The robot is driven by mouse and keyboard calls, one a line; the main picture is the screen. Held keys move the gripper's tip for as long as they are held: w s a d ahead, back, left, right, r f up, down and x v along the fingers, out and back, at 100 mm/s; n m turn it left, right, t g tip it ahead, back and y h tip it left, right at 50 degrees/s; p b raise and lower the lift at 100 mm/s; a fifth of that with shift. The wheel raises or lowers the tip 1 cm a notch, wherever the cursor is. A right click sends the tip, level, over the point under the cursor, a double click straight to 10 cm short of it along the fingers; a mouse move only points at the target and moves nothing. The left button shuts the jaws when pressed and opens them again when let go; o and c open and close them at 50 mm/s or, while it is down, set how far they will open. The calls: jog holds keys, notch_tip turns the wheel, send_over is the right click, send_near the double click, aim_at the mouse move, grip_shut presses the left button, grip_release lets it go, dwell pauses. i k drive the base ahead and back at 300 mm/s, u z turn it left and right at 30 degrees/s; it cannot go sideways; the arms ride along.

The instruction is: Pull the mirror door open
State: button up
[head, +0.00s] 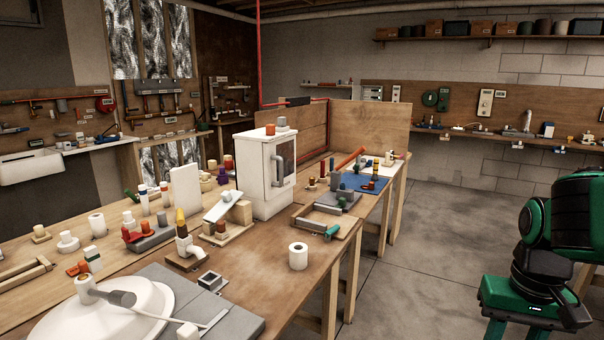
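A white cabinet (256,184) stands upright on the long wooden workbench, near the middle of the view. Its front faces right. The mirror door (287,160) on that front has a dark reflective panel in a white frame and looks closed. A pale curved handle (279,171) stands out from the door's left side.
A white roll (298,256) stands on the bench (262,270) in front of the cabinet. A wooden frame (322,222) with a green-handled tool lies to the right of the cabinet. Small objects crowd the bench on the left. The concrete floor (440,250) is clear.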

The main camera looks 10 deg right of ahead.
aim_at(286, 166)
jog(key=z, duration=0.45)
jog(key=k, duration=1.1)
jog(key=z, duration=0.55)
jog(key=i, duration=1.6)
jog(key=u, duration=1.05)
jog(key=i, duration=0.6)
jog(key=u, duration=0.45)
